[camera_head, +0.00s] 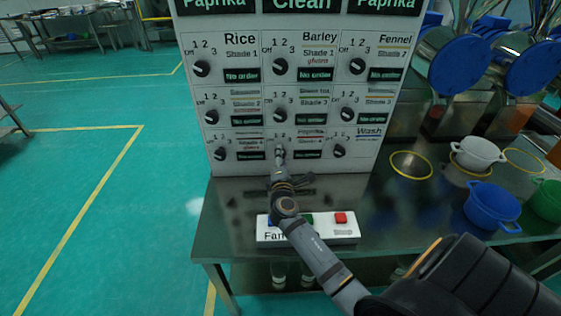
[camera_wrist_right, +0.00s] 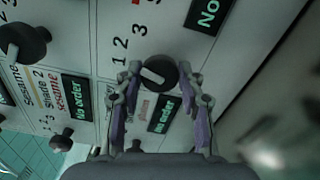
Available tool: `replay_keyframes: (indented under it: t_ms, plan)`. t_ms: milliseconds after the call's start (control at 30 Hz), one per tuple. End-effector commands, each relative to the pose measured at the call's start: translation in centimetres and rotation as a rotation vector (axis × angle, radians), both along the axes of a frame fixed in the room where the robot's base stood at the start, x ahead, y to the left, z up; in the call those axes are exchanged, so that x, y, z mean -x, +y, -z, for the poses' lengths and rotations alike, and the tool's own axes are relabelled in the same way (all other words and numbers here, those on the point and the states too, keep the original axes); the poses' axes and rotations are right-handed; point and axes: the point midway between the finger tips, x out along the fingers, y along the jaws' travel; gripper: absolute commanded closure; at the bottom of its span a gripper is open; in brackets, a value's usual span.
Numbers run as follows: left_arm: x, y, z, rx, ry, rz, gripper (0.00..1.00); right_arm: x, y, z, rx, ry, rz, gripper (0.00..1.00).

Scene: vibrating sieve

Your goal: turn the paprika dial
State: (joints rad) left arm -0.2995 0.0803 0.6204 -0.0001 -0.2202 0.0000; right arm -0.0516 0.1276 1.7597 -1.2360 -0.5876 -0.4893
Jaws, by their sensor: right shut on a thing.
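The panel (camera_head: 232,97) is white with rows of black dials, each marked Off, 1, 2, 3. The bottom middle dial, beside a small label that seems to read Paprika, is the paprika dial; it shows in the wrist view as a round black knob (camera_wrist_right: 160,71) with a white pointer mark. My right gripper (camera_head: 280,158) reaches up to it and hides most of it in the head view. In the wrist view its two fingers (camera_wrist_right: 159,83) stand on either side of the knob, shut on it. My left gripper is not in view.
A white box with a red button (camera_head: 341,218) and a green one lies below my right arm on the metal table (camera_head: 225,228). Neighbouring dials (camera_head: 219,153) flank the gripper.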

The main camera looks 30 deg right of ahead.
Motion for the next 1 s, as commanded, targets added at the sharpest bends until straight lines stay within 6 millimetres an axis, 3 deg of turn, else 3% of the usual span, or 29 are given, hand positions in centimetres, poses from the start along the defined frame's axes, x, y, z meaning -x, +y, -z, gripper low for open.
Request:
replay_keyframes:
  t_ms: [700, 733, 867, 1000]
  plan:
    - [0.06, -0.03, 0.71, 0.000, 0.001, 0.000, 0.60, 0.01, -0.01, 0.02, -0.059, -0.035, 0.001, 0.93]
    - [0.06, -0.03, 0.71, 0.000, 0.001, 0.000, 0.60, 0.01, -0.01, 0.02, -0.059, -0.035, 0.001, 0.59]
    - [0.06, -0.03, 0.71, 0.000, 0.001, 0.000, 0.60, 0.01, -0.01, 0.01, -0.059, -0.035, 0.001, 0.41]
    - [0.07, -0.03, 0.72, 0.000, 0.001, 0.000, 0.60, 0.01, -0.01, 0.01, -0.059, -0.036, 0.001, 0.39]
